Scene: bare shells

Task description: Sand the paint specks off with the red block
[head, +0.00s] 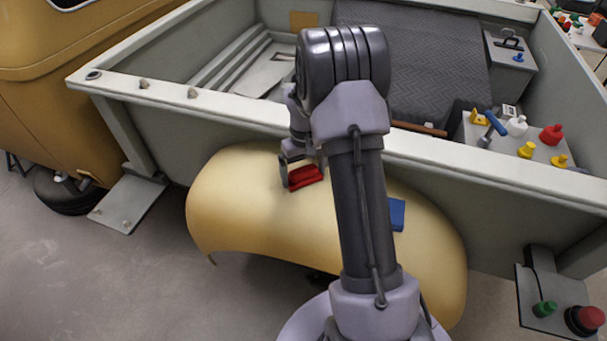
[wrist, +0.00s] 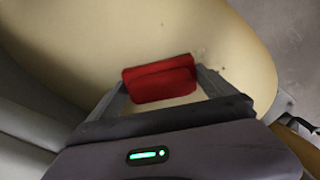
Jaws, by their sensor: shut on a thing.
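The red block (head: 305,178) is held between the fingers of my gripper (head: 301,172), over the upper left part of the cream fender (head: 235,205). In the wrist view the red block (wrist: 160,80) sits between the two fingers of my gripper (wrist: 162,88), close to the cream surface (wrist: 90,35). I cannot tell for sure whether the block touches it. A few small dark specks (wrist: 200,52) show on the surface just beyond the block's right end. The specks are too small to make out in the head view.
A blue block (head: 397,214) lies on the fender right of my arm. The grey truck bed wall (head: 160,125) rises behind the fender. Bottles and a blue-handled tool stand on a box (head: 543,153) in the bed. Green and red knobs (head: 585,319) sit on a plate at lower right.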

